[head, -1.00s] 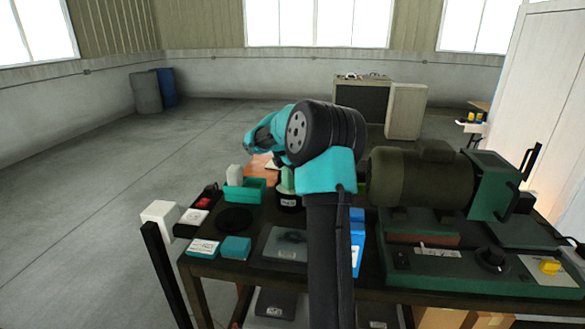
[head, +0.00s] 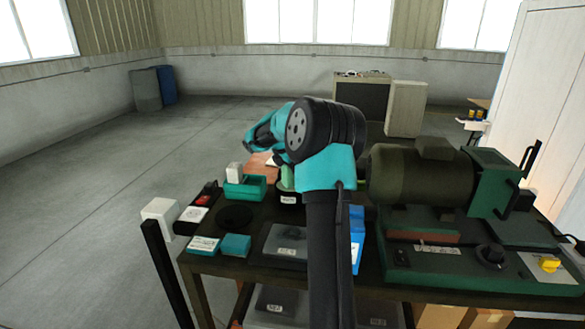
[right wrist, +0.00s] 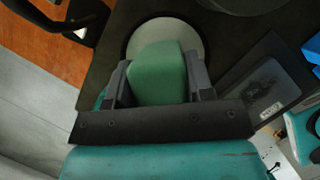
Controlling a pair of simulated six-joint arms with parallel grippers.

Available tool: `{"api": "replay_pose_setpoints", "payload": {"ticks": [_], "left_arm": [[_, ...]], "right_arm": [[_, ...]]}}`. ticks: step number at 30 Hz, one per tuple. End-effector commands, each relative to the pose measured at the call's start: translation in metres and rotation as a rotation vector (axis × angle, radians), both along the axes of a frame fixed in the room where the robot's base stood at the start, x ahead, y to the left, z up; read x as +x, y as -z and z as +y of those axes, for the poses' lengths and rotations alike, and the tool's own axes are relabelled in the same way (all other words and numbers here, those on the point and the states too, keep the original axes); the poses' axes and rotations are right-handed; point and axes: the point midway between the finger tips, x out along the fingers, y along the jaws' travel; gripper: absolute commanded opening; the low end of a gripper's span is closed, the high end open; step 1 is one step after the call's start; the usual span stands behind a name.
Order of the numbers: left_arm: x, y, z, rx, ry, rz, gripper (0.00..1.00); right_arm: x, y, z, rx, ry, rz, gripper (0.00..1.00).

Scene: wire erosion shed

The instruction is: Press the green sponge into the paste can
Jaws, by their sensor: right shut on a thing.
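My right gripper (right wrist: 158,84) is shut on the green sponge (right wrist: 158,75), with one finger on each side of it. The sponge is over a round opening with a pale inside and dark rim, the paste can (right wrist: 190,35). In the right wrist view the sponge covers the near part of the opening. I cannot tell how deep it sits. In the head view the black can (head: 291,197) with a white label stands on the bench, partly behind my right arm, with a bit of the green sponge (head: 287,178) above it. My left gripper is not in view.
A teal open box (head: 246,190) with a white block stands left of the can, near a dark round disc (head: 235,217). A lidded tray (head: 284,243) lies in front, a blue box (head: 357,235) to the right. A large green machine (head: 425,180) fills the bench's right side.

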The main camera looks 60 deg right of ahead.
Motion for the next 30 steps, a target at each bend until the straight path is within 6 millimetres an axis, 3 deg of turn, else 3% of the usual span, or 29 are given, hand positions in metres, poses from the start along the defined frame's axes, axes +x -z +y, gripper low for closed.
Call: {"api": "replay_pose_setpoints", "payload": {"ticks": [30], "left_arm": [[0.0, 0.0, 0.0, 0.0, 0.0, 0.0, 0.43]], "right_arm": [[-0.0001, 0.0066, 0.0, 0.0, 0.0, 0.001, 0.29]]}}
